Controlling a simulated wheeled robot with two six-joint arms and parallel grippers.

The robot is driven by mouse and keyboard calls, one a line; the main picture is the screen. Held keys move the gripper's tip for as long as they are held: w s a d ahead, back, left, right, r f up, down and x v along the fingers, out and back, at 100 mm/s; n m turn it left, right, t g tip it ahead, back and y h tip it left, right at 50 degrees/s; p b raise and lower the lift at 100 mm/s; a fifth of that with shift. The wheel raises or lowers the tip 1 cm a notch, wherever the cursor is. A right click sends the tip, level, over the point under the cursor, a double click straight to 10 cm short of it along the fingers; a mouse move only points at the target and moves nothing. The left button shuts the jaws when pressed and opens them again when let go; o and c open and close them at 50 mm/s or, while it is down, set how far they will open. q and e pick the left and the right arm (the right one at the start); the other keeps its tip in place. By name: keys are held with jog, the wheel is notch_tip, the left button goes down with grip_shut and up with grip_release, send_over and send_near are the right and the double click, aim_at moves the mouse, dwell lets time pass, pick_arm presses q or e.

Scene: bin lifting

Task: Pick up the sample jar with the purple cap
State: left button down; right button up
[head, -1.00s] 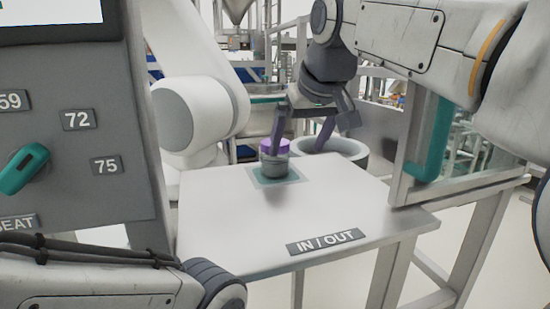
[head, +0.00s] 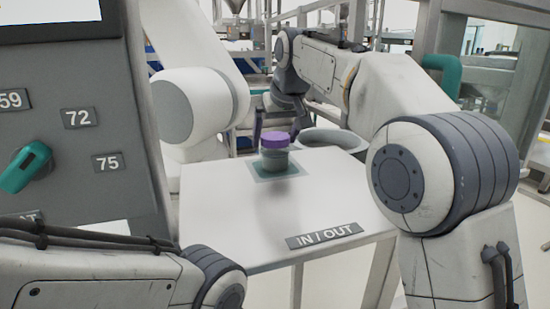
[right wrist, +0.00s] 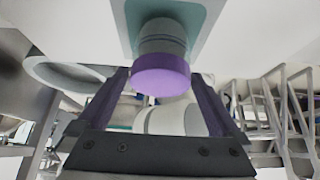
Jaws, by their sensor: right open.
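The sample jar (head: 275,162), grey-green with a purple cap (head: 274,141), stands upright on a teal square pad (head: 262,176) on the white table. My right gripper (head: 279,126) is open behind the jar at about cap height, its dark fingers partly hidden. In the right wrist view the jar (right wrist: 162,38) and its cap (right wrist: 161,76) show ahead, with the cap in line with the gap between the open fingers (right wrist: 158,84). I see no contact. My left gripper is out of view; only part of my left arm shows at the lower left.
The table (head: 225,215) is bare around the pad, with an IN / OUT label (head: 324,236) at its front edge. A round grey tub (head: 335,140) stands behind the table. A control panel (head: 75,140) with a teal knob is at the left, a white robot arm (head: 200,105) behind.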

jog(key=shift+w+f, duration=0.1)
jog(key=shift+f, duration=0.1)
jog(key=c, duration=1.4)
jog(key=shift+r, duration=0.1)
jog(key=shift+c, duration=0.4)
jog(key=shift+r, duration=0.1)
